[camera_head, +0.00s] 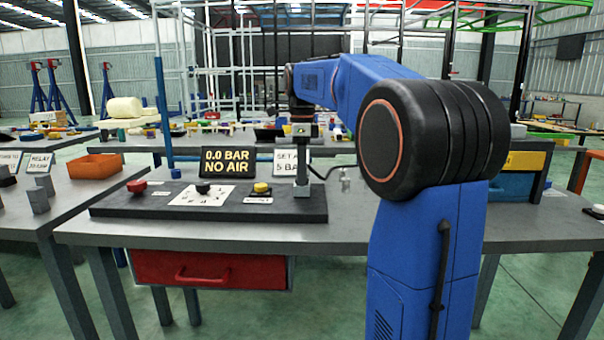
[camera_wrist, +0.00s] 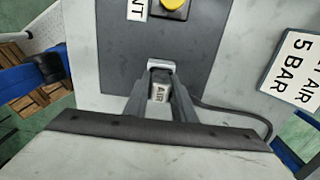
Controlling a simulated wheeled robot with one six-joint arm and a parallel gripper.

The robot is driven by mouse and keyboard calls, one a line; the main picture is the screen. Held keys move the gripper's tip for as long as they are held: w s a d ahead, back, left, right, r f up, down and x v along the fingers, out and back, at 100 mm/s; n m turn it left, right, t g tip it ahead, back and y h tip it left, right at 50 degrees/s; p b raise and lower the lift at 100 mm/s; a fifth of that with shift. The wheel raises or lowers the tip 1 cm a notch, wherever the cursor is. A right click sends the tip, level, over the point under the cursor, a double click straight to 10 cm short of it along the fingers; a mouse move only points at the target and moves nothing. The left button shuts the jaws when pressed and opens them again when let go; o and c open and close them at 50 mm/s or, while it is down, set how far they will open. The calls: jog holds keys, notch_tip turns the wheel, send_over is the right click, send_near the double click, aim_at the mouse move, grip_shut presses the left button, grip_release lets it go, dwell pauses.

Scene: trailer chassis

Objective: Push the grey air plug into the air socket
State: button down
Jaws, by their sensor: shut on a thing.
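In the wrist view my gripper (camera_wrist: 160,78) has its two dark fingers closed on the sides of a small light-grey block marked AIR (camera_wrist: 158,93), which looks like the grey air plug. A pale rim (camera_wrist: 160,66) shows just beyond the block, at the edge of the dark panel. It may be the air socket; I cannot tell whether the plug touches it or sits in it. The display (camera_head: 228,162) reads 0.0 BAR NO AIR.
The dark control panel (camera_head: 130,204) carries a red button (camera_head: 137,186), a black knob (camera_head: 203,187) and a yellow button (camera_head: 262,188). A setting sign (camera_head: 291,163) stands behind. A dark hose (camera_wrist: 240,112) curves right of my fingers. The grey bench (camera_head: 345,232) is clear in front.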

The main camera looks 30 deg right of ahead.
jog(key=shift+f, duration=0.35)
